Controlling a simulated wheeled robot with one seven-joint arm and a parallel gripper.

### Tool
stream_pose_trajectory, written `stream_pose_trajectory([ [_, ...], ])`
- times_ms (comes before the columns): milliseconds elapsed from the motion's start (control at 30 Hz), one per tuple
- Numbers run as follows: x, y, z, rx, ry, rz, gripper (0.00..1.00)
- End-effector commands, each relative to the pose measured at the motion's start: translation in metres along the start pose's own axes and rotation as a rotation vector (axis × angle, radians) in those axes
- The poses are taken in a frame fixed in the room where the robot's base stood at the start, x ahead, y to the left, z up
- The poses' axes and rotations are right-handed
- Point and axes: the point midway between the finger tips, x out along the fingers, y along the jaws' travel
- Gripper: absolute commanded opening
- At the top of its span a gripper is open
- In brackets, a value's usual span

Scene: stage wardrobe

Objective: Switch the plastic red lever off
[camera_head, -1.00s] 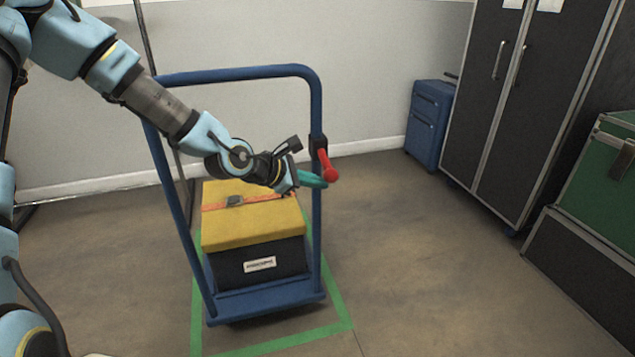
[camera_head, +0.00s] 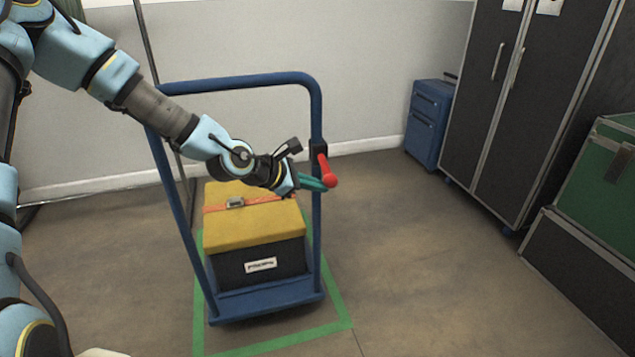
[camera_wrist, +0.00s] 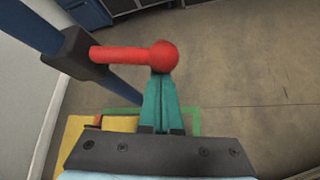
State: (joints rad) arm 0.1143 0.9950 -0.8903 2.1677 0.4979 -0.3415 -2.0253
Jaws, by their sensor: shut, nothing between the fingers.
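The red lever (camera_head: 325,167) with a round knob sits on a black mount (camera_head: 318,149) on the right post of the blue cart handle. In the head view it slants down and to the right. In the wrist view the lever (camera_wrist: 122,53) runs from the mount to its ball knob (camera_wrist: 163,57). My gripper (camera_head: 323,183) has green fingers, shut together and holding nothing. Its fingertips are right at the knob; in the wrist view the fingers (camera_wrist: 160,92) point at the knob's underside and seem to touch it.
The blue cart (camera_head: 268,306) carries a black case with a yellow top (camera_head: 254,227) and an orange strap. Green tape (camera_head: 336,303) marks the floor around it. A blue suitcase (camera_head: 427,125) and a dark cabinet (camera_head: 503,100) stand right. The floor between is clear.

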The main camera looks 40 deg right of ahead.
Motion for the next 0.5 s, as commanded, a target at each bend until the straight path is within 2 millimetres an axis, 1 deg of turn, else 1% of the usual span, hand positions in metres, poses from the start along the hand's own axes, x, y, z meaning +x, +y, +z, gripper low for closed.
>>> stream_pose_trajectory([
  [267,-0.003,0.0,0.005,-0.031,-0.002,-0.023,0.0],
  [500,-0.009,0.002,0.012,-0.091,-0.003,-0.064,0.0],
])
